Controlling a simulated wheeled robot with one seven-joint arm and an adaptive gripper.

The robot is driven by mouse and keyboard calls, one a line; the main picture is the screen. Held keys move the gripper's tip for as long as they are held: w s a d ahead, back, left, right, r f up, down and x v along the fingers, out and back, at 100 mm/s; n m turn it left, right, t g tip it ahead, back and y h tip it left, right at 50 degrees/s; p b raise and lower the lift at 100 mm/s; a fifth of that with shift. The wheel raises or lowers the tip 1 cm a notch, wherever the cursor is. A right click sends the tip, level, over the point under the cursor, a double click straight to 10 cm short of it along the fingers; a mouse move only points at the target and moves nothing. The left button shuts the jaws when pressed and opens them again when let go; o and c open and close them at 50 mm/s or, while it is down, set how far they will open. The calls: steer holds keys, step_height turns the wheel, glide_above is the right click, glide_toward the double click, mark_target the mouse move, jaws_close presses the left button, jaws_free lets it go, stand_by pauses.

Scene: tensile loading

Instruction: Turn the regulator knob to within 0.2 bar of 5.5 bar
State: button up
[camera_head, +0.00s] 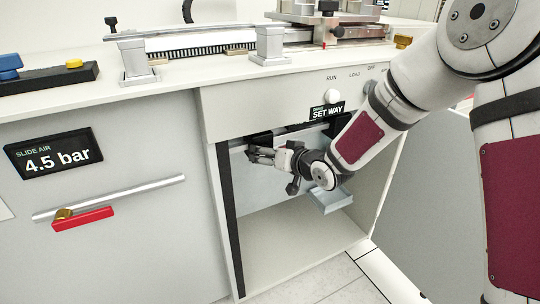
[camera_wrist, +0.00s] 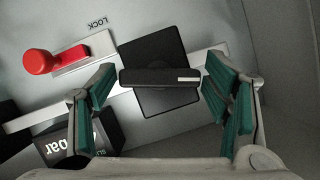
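The slide air display (camera_head: 53,154) reads 4.5 bar in the head view. In the wrist view, a black bar-shaped knob (camera_wrist: 160,77) with a white mark at its right end sits on a black square plate (camera_wrist: 150,52). The knob lies nearly level across the picture. My gripper (camera_wrist: 157,80) is open, with a green-padded finger at each end of the knob and small gaps visible. In the head view my gripper (camera_head: 258,155) reaches into the open bay under the bench, and I cannot make out the knob clearly there.
A red lever (camera_wrist: 42,61) beside the word LOCK is left of the knob. A black display (camera_wrist: 72,142) ending in "bar" is partly hidden by the left finger. A SET WAY display (camera_head: 327,112) hangs above the bay. A rail (camera_head: 120,195) with a red handle (camera_head: 82,219) is left.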

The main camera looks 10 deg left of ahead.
steer(key=c, duration=0.7)
steer(key=shift+d+p, duration=0.1)
steer(key=shift+p, duration=0.3)
steer(key=m+y+p, duration=0.2)
steer(key=m+p, duration=0.1)
steer(key=m+y+p, duration=0.2)
steer(key=m+p, duration=0.1)
steer(key=m, duration=0.1)
steer(key=shift+w+f+g, duration=0.1)
steer(key=shift+g, duration=0.3)
steer(key=o, duration=1.2)
